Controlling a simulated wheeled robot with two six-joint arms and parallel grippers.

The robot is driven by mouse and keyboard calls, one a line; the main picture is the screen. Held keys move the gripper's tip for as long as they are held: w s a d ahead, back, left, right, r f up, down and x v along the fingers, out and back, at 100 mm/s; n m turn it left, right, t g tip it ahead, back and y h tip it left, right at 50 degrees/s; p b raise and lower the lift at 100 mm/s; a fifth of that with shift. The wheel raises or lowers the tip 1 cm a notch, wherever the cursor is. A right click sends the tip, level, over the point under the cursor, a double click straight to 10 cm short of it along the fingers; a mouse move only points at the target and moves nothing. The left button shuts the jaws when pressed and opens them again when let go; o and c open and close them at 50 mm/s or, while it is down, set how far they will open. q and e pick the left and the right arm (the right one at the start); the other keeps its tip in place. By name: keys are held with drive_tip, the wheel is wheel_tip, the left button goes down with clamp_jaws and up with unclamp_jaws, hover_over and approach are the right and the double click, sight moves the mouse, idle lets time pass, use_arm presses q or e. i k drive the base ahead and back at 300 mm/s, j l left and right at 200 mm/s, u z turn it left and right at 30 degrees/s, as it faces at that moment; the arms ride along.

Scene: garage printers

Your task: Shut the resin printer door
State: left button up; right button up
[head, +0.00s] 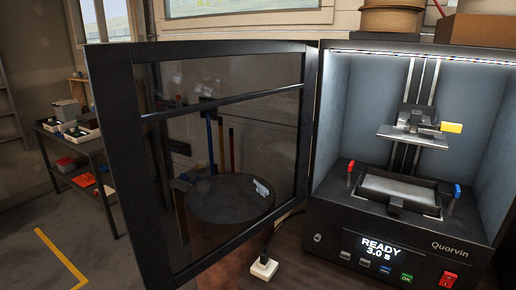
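The resin printer (385,225) stands at the right, its lit chamber open to view. Its door (105,165), a dark frame with a see-through pane and a bar across it, stands wide open to the left. The door's right edge meets the left side of the printer. Inside the chamber are a build plate (413,137) with a yellow knob and, below it, a resin tray (400,190) with red and blue knobs. The printer's display reads "READY 3.0 s". Neither of my grippers shows in the head view.
Cardboard boxes and a spool (391,19) sit on top of the printer. A white plug block (264,268) with a cable lies left of the printer's base. A round dark surface (230,200) shows through the pane. A shelf table (75,150) stands far left.

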sight(207, 144)
drive_tip(key=j+z, duration=0.15)
drive_tip(key=z, duration=0.3)
drive_tip(key=i+j+z, duration=0.1)
drive_tip(key=z, duration=0.3)
drive_tip(key=j+z, duration=0.2)
drive_tip(key=z, duration=0.25)
drive_tip(key=j+z, duration=0.15)
drive_tip(key=j, duration=0.4)
drive_tip(key=j+z, duration=0.15)
drive_tip(key=j, duration=0.4)
drive_tip(key=k+j+z, duration=0.15)
drive_tip(key=j, duration=0.4)
drive_tip(key=j+z, duration=0.15)
drive_tip(key=j, duration=0.4)
drive_tip(key=k+j+z, duration=0.15)
drive_tip(key=j, duration=0.4)
